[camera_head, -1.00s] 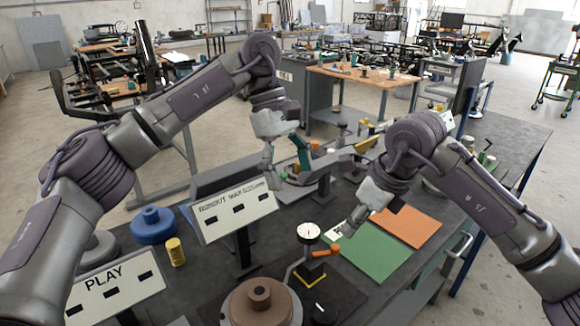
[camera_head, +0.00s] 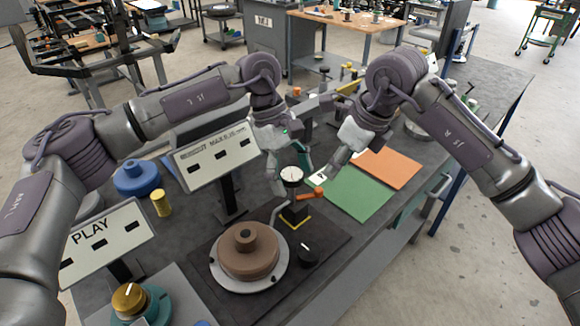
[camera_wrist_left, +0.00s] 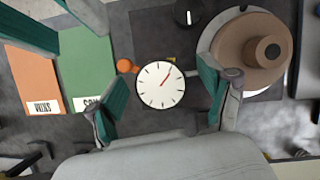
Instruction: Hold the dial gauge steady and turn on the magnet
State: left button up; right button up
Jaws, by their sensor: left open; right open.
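The dial gauge (camera_head: 291,177) has a round white face and stands upright on a dark magnetic base (camera_head: 296,214) with yellow edging. An orange handle (camera_head: 313,194) sticks out beside it. In the left wrist view, the gauge face (camera_wrist_left: 161,85) shows between the open fingers of my left gripper (camera_wrist_left: 164,102), with a gap on both sides. My right gripper (camera_head: 336,163) is to the right of the gauge, above the green mat, apart from the gauge; its fingertips are small here.
A brown stepped disc (camera_head: 246,252) on a light plate stands left of the base, with a black knob (camera_head: 307,252) close by. Green (camera_head: 357,193) and orange (camera_head: 390,167) mats lie to the right. A display panel (camera_head: 216,155) and a PLAY panel (camera_head: 106,241) stand to the left.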

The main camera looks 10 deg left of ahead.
pick_arm(q)
jog(key=shift+c, duration=0.4)
